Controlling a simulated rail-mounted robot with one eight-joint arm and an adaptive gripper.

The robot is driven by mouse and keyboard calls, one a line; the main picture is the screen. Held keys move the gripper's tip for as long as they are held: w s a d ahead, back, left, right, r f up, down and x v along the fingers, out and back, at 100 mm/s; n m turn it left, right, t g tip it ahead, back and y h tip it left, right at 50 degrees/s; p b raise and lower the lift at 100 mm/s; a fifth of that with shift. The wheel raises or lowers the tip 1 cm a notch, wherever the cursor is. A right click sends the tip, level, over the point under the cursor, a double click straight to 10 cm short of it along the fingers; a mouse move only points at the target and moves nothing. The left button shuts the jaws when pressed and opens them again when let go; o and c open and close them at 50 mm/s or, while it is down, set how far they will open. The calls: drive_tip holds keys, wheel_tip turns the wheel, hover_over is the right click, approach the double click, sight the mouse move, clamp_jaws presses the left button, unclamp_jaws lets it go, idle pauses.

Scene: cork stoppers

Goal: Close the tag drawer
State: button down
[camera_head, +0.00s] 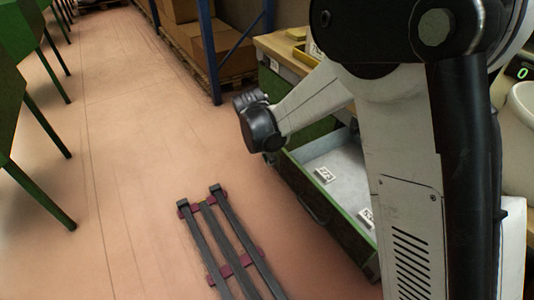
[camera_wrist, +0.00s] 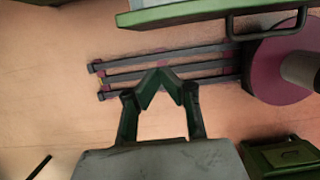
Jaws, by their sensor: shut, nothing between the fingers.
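The tag drawer (camera_head: 335,228) is pulled open from the bench in the head view, with a dark green front, light green rim and a handle. White printed tags (camera_head: 324,175) lie on its pale floor. In the wrist view the drawer's edge (camera_wrist: 190,11) and its dark bar handle (camera_wrist: 268,23) run along the top. My gripper (camera_wrist: 160,79) is shut and empty, its dark fingertips meeting over the floor, apart from the drawer in the picture. The fingers cannot be made out in the head view. My arm hides part of the drawer and bench.
The wooden bench top (camera_head: 280,46) holds small items, with another green drawer front (camera_head: 285,90) beneath it. A blue rack (camera_head: 208,50) with cardboard boxes stands behind. Green tables (camera_head: 20,50) line the left. The floor (camera_head: 120,150) between is clear apart from my rails.

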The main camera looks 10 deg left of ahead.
sight(282, 161)
drive_tip(key=w+d+f, duration=0.1)
drive_tip(key=w+d+f+b, duration=0.1)
drive_tip(key=w+d+f, duration=0.1)
drive_tip(key=shift+d+f, duration=0.2)
drive_tip(key=shift+d, duration=0.1)
drive_tip(key=shift+w, duration=0.1)
idle(0.3)
